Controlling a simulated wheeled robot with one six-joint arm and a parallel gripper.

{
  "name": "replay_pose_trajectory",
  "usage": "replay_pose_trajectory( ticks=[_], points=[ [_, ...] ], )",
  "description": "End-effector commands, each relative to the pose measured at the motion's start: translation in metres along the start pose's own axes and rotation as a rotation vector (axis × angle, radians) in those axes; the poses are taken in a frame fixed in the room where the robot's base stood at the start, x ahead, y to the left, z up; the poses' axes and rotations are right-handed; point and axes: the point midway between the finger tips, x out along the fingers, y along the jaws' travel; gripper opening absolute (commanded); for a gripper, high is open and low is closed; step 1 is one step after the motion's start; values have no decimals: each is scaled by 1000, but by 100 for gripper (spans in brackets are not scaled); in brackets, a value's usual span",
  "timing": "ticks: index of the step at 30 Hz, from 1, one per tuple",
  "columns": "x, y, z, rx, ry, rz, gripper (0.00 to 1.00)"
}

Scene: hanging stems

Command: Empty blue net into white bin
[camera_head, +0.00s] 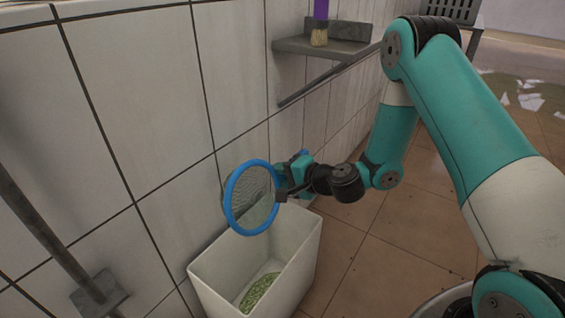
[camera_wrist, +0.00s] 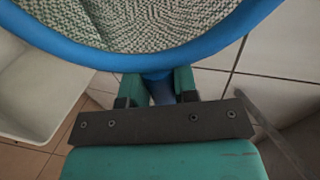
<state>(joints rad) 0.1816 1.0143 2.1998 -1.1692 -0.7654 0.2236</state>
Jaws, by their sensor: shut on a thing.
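The blue net (camera_head: 231,199) is a round blue hoop with pale mesh, tipped steeply on its side over the white bin (camera_head: 304,258). My gripper (camera_head: 283,184) is shut on the net's handle, just right of the hoop. In the wrist view, the fingers (camera_wrist: 158,88) hold the blue handle stub below the hoop (camera_wrist: 150,58), and the woven mesh fills the top. I see no load in the net, but its inside is only partly visible. A patch of green grainy stuff (camera_head: 260,290) lies in the bin's bottom.
A tiled wall (camera_head: 130,120) runs along the left and behind the bin. A grey wall shelf (camera_head: 335,47) holds a purple-topped item (camera_head: 320,12). A metal pole (camera_head: 45,232) stands at the left. Brown tiled floor (camera_head: 362,250) is open right of the bin.

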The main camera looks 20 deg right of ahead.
Motion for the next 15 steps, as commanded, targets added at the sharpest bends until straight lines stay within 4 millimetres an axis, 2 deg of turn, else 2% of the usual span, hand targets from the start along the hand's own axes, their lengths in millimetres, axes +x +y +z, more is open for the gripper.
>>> replay_pose_trajectory(
  ticks=[1, 15],
  points=[
    [-2, -7, 0, 0, -1, 13, 0],
    [-3, -7, -1, -4, 1, 156, 0]
  ],
)
